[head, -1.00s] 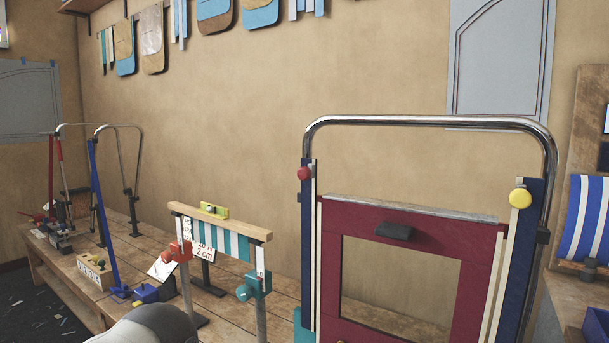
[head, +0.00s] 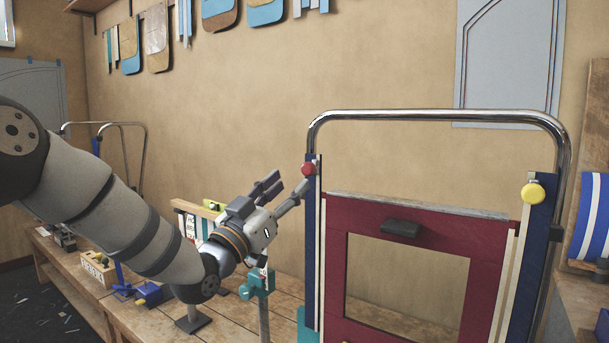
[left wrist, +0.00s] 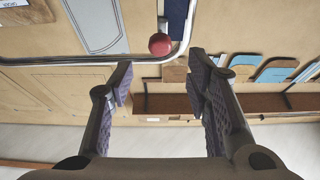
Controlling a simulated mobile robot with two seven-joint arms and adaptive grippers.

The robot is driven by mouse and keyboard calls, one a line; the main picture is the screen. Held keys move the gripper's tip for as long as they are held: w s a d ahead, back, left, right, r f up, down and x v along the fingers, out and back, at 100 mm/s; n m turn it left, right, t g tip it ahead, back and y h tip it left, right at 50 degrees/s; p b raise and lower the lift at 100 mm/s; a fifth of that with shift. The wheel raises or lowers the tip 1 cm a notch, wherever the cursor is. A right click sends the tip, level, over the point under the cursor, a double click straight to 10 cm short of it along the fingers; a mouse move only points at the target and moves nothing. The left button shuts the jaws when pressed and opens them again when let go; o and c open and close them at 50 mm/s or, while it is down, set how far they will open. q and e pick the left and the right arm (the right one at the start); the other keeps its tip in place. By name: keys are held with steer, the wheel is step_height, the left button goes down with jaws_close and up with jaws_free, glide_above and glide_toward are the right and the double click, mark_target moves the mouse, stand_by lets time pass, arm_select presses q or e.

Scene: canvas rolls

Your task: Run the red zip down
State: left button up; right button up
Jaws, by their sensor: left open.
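The red round zip pull (head: 309,169) sits at the top of the dark blue strip (head: 312,240) on the left side of the maroon panel (head: 400,215). My left gripper (head: 288,187) is open and empty, just left of and slightly below the red pull, with its fingers pointing toward it. In the left wrist view the red pull (left wrist: 160,44) shows beyond the open fingers (left wrist: 160,75), roughly centred between them and apart from both. My right gripper is not in view.
A chrome tube frame (head: 435,117) arches over the panel. A yellow pull (head: 533,193) tops the right strip.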

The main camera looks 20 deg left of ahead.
mark_target(306, 170)
arm_select(q)
steer(key=x, duration=0.6)
steer(key=shift+w+d, duration=0.15)
steer(key=shift+w, duration=0.2)
jaws_close()
